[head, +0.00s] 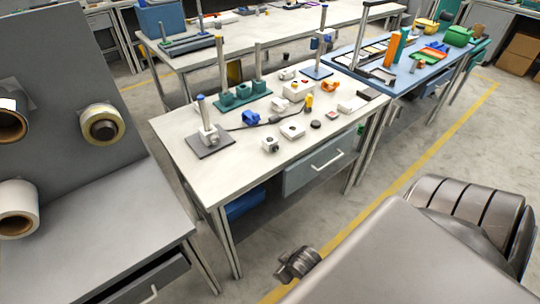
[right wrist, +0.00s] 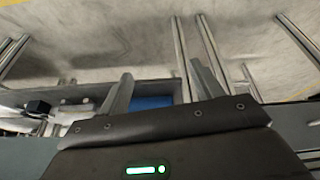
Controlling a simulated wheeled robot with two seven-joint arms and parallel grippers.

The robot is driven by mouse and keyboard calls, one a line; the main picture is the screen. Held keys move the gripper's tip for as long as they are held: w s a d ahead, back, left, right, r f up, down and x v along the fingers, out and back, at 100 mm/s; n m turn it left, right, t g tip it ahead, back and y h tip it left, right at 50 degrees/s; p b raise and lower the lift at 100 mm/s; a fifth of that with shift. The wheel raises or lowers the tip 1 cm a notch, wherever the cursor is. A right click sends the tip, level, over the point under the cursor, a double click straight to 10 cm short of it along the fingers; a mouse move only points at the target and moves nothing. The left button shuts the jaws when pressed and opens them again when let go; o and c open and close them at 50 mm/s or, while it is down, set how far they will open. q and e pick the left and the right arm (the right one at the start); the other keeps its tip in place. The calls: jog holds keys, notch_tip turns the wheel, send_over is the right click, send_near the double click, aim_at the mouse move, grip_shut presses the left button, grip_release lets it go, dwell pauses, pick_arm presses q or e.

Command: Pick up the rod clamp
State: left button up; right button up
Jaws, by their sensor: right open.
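Several small clamp-like parts lie on the white-topped workbench (head: 225,175) in the head view. They include a blue one (head: 250,118), an orange one (head: 330,87) and a white one (head: 269,144); I cannot tell which is the rod clamp. A white fitting (head: 209,132) sits on an upright rod on a dark base at the left end. My right gripper (right wrist: 160,85) is open and empty in the right wrist view, with two fingers apart. It is away from the bench-top parts. My left gripper is not in view.
A grey bench with a panel of tape rolls (head: 103,125) stands at the left. A blue-topped table (head: 405,77) with colourful parts is at the back right. Green stands with rods (head: 240,98) stand on the workbench. Floor at the right is clear around a yellow line.

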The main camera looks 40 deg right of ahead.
jog(key=w+d+r+t, duration=0.1)
jog(key=w+r, duration=0.1)
jog(key=r, duration=0.4)
jog(key=w+d+r+t, duration=0.1)
jog(key=w+d+r, duration=0.1)
jog(key=r, duration=0.5)
jog(key=m+t, duration=0.2)
jog(key=t, duration=0.8)
send_near(274, 144)
jog(key=shift+w+a+p, duration=0.2)
jog(key=shift+w+p, duration=0.2)
jog(key=shift+w, duration=2.75)
jog(key=shift+w+d+f+p, duration=0.15)
jog(key=shift+w+f, duration=0.1)
jog(key=shift+w, duration=0.6)
jog(key=shift+w+a+f+p, duration=0.1)
jog(key=shift+w+f, duration=0.15)
jog(key=shift+w, duration=0.6)
jog(key=shift+w+d+f+p, duration=0.15)
jog(key=shift+w+f, duration=0.1)
jog(key=shift+w, duration=0.6)
jog(key=shift+c, duration=0.4)
jog(key=c, duration=1.1)
jog(key=shift+r, duration=0.1)
